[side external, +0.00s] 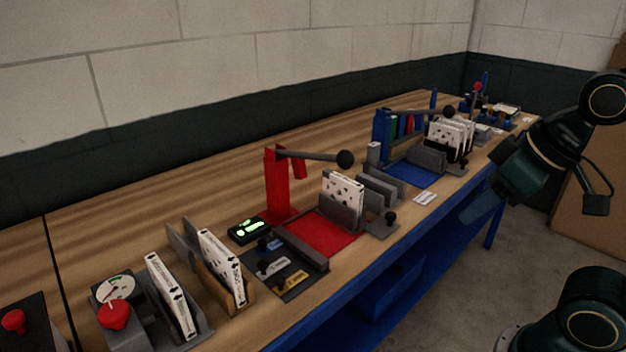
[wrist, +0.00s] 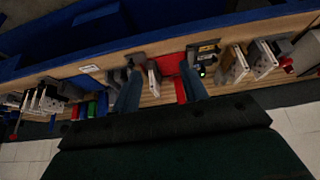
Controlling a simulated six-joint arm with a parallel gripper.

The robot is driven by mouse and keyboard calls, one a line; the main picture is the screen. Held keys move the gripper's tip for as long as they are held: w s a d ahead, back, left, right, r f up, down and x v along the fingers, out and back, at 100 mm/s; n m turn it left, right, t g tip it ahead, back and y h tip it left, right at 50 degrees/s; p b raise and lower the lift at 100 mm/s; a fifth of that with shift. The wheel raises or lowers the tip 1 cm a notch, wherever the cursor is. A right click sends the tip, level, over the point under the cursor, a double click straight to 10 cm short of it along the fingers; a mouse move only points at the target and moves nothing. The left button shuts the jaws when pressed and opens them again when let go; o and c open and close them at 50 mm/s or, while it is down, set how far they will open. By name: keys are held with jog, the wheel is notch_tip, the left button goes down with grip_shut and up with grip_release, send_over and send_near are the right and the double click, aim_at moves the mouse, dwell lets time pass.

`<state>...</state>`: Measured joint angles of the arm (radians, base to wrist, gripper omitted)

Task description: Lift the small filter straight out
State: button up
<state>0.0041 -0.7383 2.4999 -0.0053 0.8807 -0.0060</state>
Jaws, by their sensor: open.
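White boxed filters with dark markings stand upright in several holders, and I cannot tell for sure which is the small one. One filter (side external: 343,193) stands in a grey slot by the red mat; it also shows between my fingers in the wrist view (wrist: 153,80). Two more, a front-left filter (side external: 172,296) and its neighbour (side external: 222,268), lean in holders. Several filters (side external: 450,136) stand together in the far blue station. My gripper (side external: 472,212) is open and empty, off the bench's front edge; its fingers (wrist: 160,82) are spread apart in the wrist view.
A red press (side external: 278,188) with a black-knobbed lever rises behind the red mat (side external: 322,232). A blue press (side external: 381,132) stands farther back. A dial (side external: 115,287) and red knob (side external: 115,315) are at front left. The wooden bench top (side external: 150,205) is clear behind.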

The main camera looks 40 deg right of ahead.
jog(key=w+f+n+t+y, duration=0.1)
jog(key=w+f+t, duration=0.1)
jog(key=w, duration=0.7)
jog(key=w+f+n+t, duration=0.1)
jog(key=w+f+t, duration=0.1)
jog(key=w, duration=0.6)
jog(key=m+t, duration=0.2)
jog(key=t, duration=0.1)
send_near(345, 179)
jog(key=w+a+f, duration=0.1)
jog(key=w, duration=0.1)
jog(key=shift+w+d+f+t+h, duration=0.2)
jog(key=shift+w+f+t+h, duration=0.2)
jog(key=shift+h, duration=0.1)
jog(key=shift+x, duration=1.2)
jog(key=shift+w, duration=0.1)
jog(key=shift+x, duration=2.45)
jog(key=shift+c, duration=0.4)
grip_shut()
